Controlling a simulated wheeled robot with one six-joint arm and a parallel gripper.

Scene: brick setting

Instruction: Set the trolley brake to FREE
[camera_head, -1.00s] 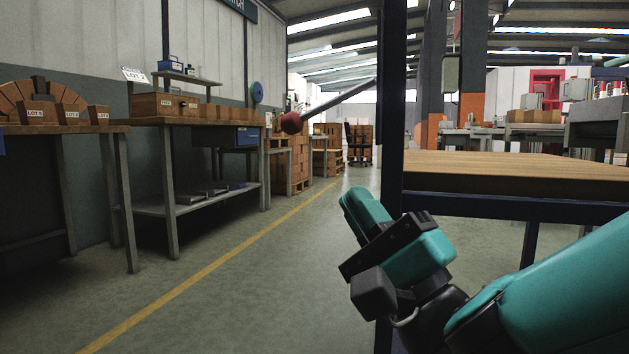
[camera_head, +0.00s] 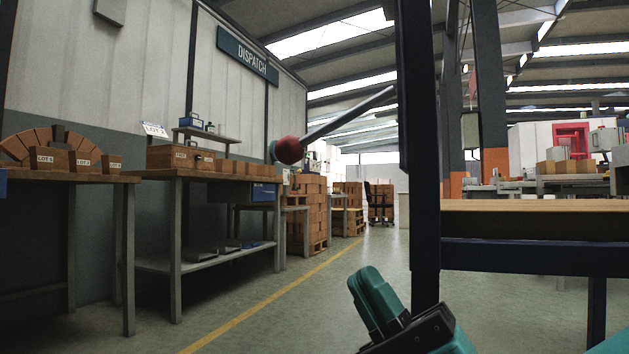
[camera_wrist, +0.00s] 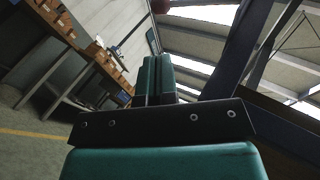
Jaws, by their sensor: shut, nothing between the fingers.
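The brake lever is a grey rod (camera_head: 345,119) with a red ball knob (camera_head: 289,150), reaching left and slightly down from the dark blue trolley post (camera_head: 424,170). No FREE marking is readable. My gripper (camera_head: 364,276) is at the bottom of the head view, below and to the right of the knob and apart from it. In the wrist view my gripper's teal fingers (camera_wrist: 157,62) are together with nothing between them. The red knob (camera_wrist: 161,5) shows at the top edge there, beyond the fingertips.
The trolley's wooden top (camera_head: 540,206) is at right, over a dark blue rail (camera_head: 530,254). Benches with brick boxes (camera_head: 185,157) line the left wall. Open floor (camera_head: 285,320) with a yellow line lies between. Stacked bricks (camera_head: 308,212) stand farther back.

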